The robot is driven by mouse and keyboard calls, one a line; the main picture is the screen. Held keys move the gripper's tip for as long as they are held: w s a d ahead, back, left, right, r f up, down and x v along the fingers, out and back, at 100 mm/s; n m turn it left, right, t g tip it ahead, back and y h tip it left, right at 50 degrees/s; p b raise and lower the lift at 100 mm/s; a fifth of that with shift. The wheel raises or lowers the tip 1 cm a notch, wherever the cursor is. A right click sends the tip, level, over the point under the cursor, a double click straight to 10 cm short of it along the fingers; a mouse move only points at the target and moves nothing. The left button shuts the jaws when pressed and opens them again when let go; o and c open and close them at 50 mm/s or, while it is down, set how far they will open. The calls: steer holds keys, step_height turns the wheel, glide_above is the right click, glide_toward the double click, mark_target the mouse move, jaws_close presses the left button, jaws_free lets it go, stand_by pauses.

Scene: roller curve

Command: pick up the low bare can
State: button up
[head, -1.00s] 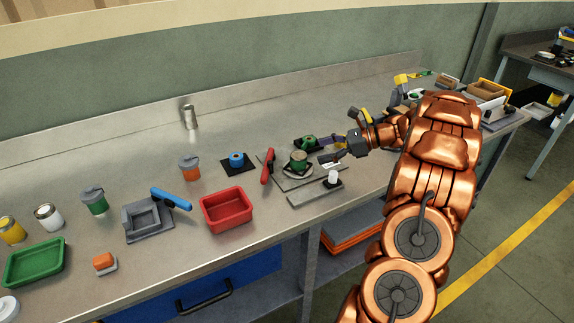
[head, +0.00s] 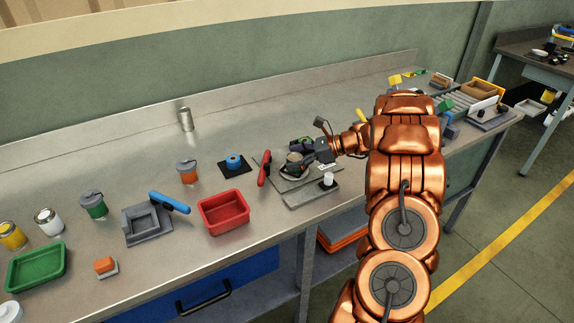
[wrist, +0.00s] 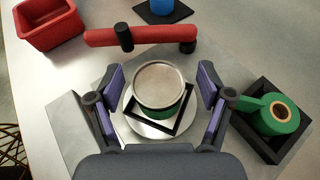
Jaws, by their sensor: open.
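A low can (wrist: 159,86) with a bare metal top and some green on its side stands in a black square frame on a round silver plate (wrist: 133,118). My gripper (wrist: 160,80) is open, with one purple-padded finger on each side of the can and a gap to both. In the head view the can (head: 293,158) is partly hidden by my gripper (head: 308,156), which reaches in from the right. A taller bare silver can (head: 185,119) stands apart near the back wall.
A red clamp handle (wrist: 150,36) lies just beyond the can. A green spool (wrist: 277,114) sits in a black holder close on the right. A red tray (head: 223,211) and a white-topped small piece (head: 328,180) are near.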

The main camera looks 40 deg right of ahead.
jaws_close()
stand_by(0.6)
